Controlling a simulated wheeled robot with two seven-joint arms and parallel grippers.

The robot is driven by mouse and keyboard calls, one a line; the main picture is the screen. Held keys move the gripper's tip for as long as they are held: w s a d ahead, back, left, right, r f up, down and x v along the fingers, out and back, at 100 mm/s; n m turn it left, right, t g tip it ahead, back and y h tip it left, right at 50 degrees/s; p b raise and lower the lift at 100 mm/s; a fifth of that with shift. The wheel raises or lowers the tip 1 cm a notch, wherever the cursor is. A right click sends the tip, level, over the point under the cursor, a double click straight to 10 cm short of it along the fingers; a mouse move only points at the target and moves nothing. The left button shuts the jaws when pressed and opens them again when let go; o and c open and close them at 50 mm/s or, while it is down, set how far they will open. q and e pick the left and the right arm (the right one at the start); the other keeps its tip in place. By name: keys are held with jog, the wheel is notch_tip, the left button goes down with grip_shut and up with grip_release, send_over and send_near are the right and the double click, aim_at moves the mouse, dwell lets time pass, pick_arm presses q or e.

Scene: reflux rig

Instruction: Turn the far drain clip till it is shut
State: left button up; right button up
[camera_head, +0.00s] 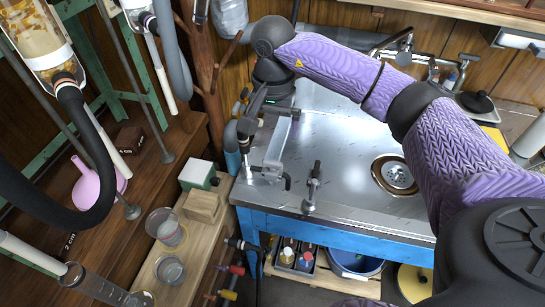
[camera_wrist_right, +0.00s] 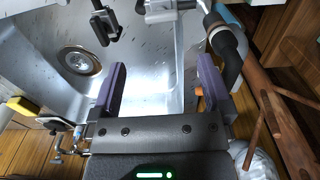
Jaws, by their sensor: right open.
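Two small clips show at the front edge of the steel sink top. One is an upright clip with a black top (camera_head: 313,183); it also shows in the right wrist view (camera_wrist_right: 103,25). The other is a grey fitting with a black end (camera_head: 270,173), farther left, which shows at the top of the wrist view (camera_wrist_right: 165,10). I cannot tell for sure which is the far drain clip, or how far either is turned. My right gripper (camera_wrist_right: 160,75) is open and empty, pointing down above the sink's left part, apart from both clips. My left gripper is out of view.
A black hose with a brown band (camera_wrist_right: 225,42) runs beside one right finger. The round sink drain (camera_head: 396,174) lies to the right. Glass beakers (camera_head: 166,228) and wooden blocks stand on the left bench. A brown branching stand (camera_head: 205,75) rises at the sink's left. The sink's middle is clear.

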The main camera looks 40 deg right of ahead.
aim_at(273, 162)
notch_tip(273, 162, down, 10)
jog(key=b, duration=0.3)
jog(key=shift+a+b, duration=0.1)
jog(key=shift+b, duration=0.2)
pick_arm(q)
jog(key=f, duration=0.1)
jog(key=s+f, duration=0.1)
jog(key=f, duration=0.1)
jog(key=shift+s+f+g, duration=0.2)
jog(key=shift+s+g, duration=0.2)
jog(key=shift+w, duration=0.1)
pick_arm(e)
jog(key=shift+r, duration=0.1)
